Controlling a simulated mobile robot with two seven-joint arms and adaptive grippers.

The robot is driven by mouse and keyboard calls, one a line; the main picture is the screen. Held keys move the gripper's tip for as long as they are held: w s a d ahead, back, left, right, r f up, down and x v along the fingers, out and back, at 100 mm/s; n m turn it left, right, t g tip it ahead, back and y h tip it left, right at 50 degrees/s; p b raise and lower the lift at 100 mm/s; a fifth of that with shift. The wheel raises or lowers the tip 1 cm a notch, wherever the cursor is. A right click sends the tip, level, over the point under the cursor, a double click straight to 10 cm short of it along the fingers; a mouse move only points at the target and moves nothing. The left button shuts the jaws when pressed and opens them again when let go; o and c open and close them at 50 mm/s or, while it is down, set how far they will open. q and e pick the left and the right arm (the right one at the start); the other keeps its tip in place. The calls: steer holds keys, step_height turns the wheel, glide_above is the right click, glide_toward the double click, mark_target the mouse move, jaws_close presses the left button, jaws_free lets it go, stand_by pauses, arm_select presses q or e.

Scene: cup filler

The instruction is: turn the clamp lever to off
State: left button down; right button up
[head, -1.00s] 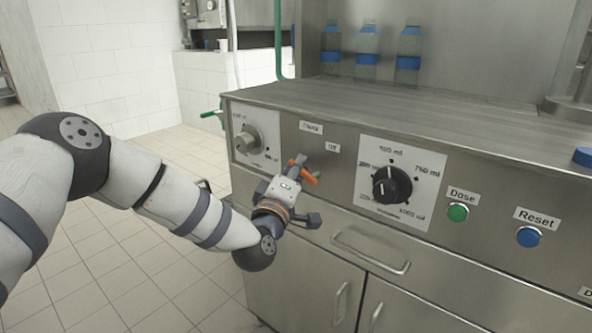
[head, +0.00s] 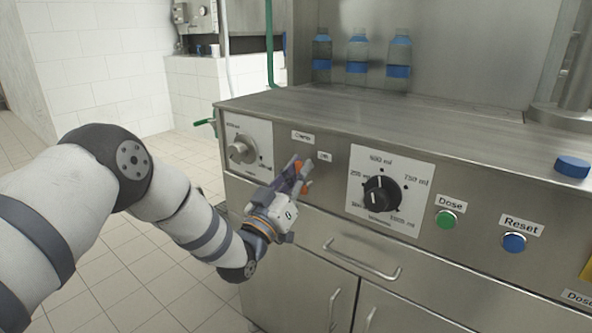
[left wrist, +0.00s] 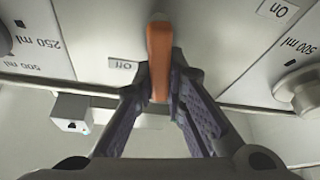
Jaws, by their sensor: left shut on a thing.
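The orange clamp lever (left wrist: 159,60) sits between the two fingers of my left gripper (left wrist: 160,85) in the left wrist view, against the steel panel. In the head view my left gripper (head: 300,178) is at the panel front, just below the Clamp label (head: 302,137) and a small label under it. Parts of the orange lever (head: 305,188) show around its fingertips. The gripper is shut on the lever. The fingers hide much of the lever in the head view. My right gripper is not in view.
A grey knob (head: 241,150) is left of the lever. A black volume dial (head: 381,194), a green Dose button (head: 445,219) and a blue Reset button (head: 514,242) are to the right. A drawer handle (head: 362,262) sticks out below. Bottles (head: 357,62) stand on top at the back.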

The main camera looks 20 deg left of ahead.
arm_select(q)
steer(key=shift+s+d+m+g+h, duration=0.1)
steer(key=shift+d+m+g+h, duration=0.15)
steer(key=shift+m+h, duration=0.55)
steer(key=shift+s+d+m+g+h, duration=0.1)
steer(key=shift+d+m+g+h, duration=0.15)
steer(key=shift+m, duration=1.05)
steer(key=shift+f+h, duration=0.1)
steer(key=shift+h, duration=0.15)
steer(key=c, duration=1.6)
jaws_free()
steer(key=v, duration=1.2)
